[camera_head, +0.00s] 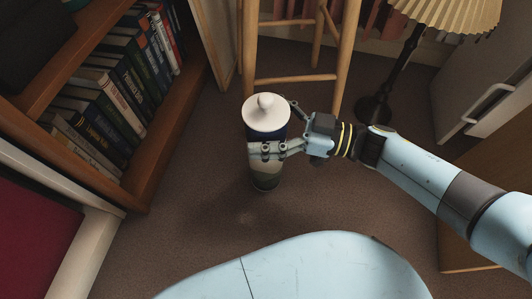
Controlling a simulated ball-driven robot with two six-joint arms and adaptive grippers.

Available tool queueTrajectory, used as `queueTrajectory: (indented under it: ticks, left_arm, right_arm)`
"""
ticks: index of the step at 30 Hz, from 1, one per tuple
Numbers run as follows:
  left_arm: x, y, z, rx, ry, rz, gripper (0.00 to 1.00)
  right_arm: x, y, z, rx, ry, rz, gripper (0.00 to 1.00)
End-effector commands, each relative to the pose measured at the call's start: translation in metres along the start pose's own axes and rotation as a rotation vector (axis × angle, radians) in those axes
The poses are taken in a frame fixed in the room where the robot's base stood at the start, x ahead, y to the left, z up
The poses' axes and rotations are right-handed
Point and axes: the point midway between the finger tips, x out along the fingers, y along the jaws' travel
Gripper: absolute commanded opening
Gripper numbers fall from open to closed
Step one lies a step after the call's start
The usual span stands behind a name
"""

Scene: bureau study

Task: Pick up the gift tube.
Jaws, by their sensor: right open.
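The gift tube (266,171) is a cylinder with a white knobbed lid and a dark body with a blue band below the lid and paler bands lower down. It is upright in the middle of the camera_head view, over the brown carpet. My right gripper (270,128) reaches in from the right with its fingers spread, one on the near side of the tube and one at its far right side. The near finger covers part of the body. I cannot tell whether the fingers touch it. My left gripper is out of view.
A wooden bookcase (172,118) with several books stands at the left. A wooden stool (292,79) is just behind the tube. A floor lamp (408,55) and a pale cabinet (455,85) stand at the right. Carpet (200,200) is clear left of the tube.

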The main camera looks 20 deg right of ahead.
Motion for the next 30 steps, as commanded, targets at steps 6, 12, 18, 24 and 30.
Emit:
queueTrajectory:
  ticks: [6, 12, 18, 24, 30]
  left_arm:
    - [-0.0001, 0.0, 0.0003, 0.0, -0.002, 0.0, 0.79]
    - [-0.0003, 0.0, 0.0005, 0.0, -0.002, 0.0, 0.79]
    - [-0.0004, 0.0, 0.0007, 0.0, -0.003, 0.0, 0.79]
    - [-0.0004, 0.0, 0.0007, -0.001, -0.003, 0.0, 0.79]
    - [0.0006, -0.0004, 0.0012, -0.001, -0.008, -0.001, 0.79]
  right_arm:
    - [-0.0003, 0.0, 0.0001, 0.0, 0.0, 0.0, 0.74]
    - [-0.0004, 0.0, 0.0002, 0.0, -0.001, 0.0, 0.48]
    - [-0.0005, 0.0, 0.0003, -0.001, -0.001, 0.0, 0.22]
    - [0.0003, 0.0006, -0.0013, -0.002, 0.004, 0.0, 0.19]
    - [0.0004, 0.0007, -0.0025, -0.003, 0.003, 0.0, 0.19]
